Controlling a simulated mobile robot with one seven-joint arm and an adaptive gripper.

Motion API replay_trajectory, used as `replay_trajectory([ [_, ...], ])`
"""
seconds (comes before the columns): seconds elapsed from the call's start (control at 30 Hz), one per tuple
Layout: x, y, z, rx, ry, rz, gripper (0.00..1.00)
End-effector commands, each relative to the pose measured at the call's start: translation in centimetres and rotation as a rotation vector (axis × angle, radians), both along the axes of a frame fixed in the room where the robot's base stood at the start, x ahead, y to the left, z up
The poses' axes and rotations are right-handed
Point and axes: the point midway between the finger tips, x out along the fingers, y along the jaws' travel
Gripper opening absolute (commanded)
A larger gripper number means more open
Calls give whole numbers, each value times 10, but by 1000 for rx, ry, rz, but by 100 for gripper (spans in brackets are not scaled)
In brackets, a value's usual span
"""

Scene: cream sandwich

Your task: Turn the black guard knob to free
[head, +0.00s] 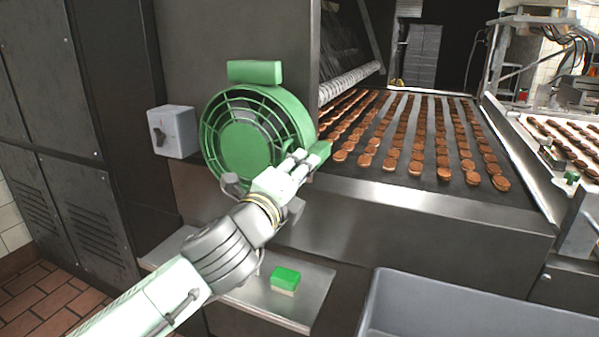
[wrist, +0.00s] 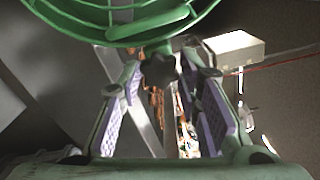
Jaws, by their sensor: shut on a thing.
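The round green fan guard (head: 250,135) stands on the metal machine front, with green blocks at its top and right edge. Its lower rim (wrist: 120,22) crosses the top of the wrist view. The black guard knob (wrist: 158,69) is lobed and sits just below that rim. My gripper (wrist: 163,78) has its purple-padded fingers on either side of the knob and is shut on it. In the head view my gripper (head: 297,162) is at the guard's right lower edge; there its hand and fingers hide the knob.
A grey switch box (head: 173,131) with a black handle is left of the guard. A green-topped sponge (head: 285,279) lies on the metal shelf (head: 240,297) below. A grey bin (head: 470,305) stands front right. Rows of brown biscuits cover the conveyor (head: 450,195) behind.

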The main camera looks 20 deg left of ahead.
Motion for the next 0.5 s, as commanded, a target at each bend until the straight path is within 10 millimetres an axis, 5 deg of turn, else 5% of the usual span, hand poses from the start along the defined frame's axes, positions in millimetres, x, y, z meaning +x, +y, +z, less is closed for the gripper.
replay_trajectory([
  [0.5, 0, 1, 2, -48, -2, 1, 3],
])
